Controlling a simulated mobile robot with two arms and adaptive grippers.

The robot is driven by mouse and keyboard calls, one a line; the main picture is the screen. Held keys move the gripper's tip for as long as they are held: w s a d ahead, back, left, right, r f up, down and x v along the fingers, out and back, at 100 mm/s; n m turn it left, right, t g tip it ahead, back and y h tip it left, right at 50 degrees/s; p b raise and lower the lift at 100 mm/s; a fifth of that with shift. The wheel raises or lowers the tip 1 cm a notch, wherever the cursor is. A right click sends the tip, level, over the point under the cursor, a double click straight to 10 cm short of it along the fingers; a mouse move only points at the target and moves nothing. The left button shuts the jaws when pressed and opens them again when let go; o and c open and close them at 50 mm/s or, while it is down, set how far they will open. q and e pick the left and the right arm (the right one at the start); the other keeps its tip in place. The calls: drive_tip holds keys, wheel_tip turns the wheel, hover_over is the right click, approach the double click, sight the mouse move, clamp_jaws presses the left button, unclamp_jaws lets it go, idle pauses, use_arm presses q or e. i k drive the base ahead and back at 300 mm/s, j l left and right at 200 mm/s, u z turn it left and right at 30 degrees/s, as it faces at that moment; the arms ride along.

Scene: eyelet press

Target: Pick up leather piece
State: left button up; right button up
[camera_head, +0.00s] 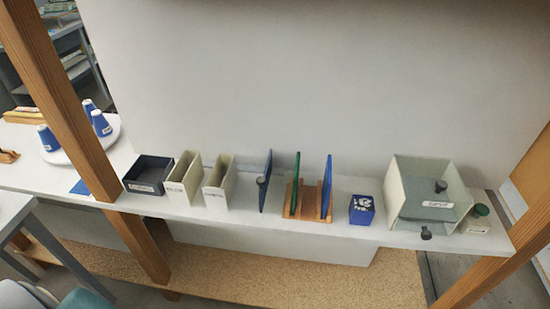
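No piece is clearly recognizable as leather in the head view. The green panel and the right blue panel stand in a small wooden rack (308,214). The left blue panel stands just left of the rack. Neither of my grippers is in view.
Blue cones (101,123) stand far left.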

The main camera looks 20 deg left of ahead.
sight(297, 167)
drive_tip(key=j, duration=0.5)
drive_tip(key=i+j, duration=0.1)
drive_tip(key=j, duration=0.4)
drive_tip(key=u, duration=0.9)
